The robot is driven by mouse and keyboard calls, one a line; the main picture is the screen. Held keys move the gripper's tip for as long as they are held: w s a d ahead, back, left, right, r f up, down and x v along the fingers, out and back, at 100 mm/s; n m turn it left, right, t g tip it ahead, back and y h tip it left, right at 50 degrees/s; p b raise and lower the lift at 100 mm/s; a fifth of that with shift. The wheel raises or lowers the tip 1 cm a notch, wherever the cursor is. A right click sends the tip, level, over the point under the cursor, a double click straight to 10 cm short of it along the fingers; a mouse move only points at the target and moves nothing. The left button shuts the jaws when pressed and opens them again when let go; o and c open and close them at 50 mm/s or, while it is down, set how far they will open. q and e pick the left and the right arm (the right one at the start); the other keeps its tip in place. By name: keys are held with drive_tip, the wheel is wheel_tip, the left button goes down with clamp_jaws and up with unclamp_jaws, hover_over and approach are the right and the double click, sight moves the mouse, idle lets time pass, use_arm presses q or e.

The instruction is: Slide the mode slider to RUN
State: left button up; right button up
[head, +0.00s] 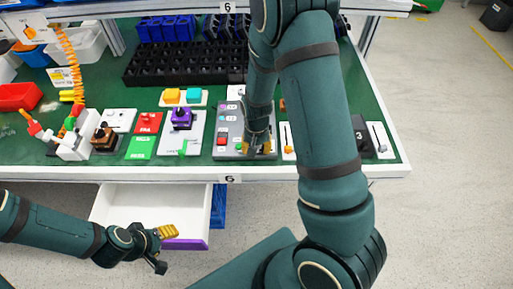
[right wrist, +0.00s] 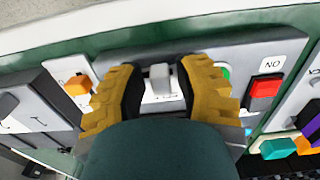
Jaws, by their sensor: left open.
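A grey control panel (head: 229,124) stands on the green bench in the head view. In the right wrist view the grey panel (right wrist: 215,57) carries a white slider knob (right wrist: 160,78), apparently the mode slider; its small label is unreadable. My right gripper (right wrist: 160,90) is open, its yellow-padded fingers on either side of the knob with a visible gap to each. In the head view my right gripper (head: 259,147) is at the panel's lower right, partly hidden by my arm. My left gripper (head: 164,249) is open and empty in front of the bench, by the drawer.
A red button (right wrist: 264,87) and a green button (right wrist: 223,70) sit beside the right finger. An orange slider (right wrist: 77,85) is on a white plate beyond the left finger. An open white drawer (head: 150,208) juts out below the bench edge. A black crate (head: 185,68) stands behind.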

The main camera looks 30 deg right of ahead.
clamp_jaws()
drive_tip(key=shift+s+d, duration=0.1)
drive_tip(key=s+d, duration=0.2)
drive_tip(key=d, duration=0.1)
drive_tip(key=shift+s+d, duration=0.15)
drive_tip(key=shift+d, duration=0.15)
drive_tip(key=shift+c, duration=0.6)
unclamp_jaws()
drive_tip(key=shift+o, duration=0.6)
drive_tip(key=shift+d, duration=0.1)
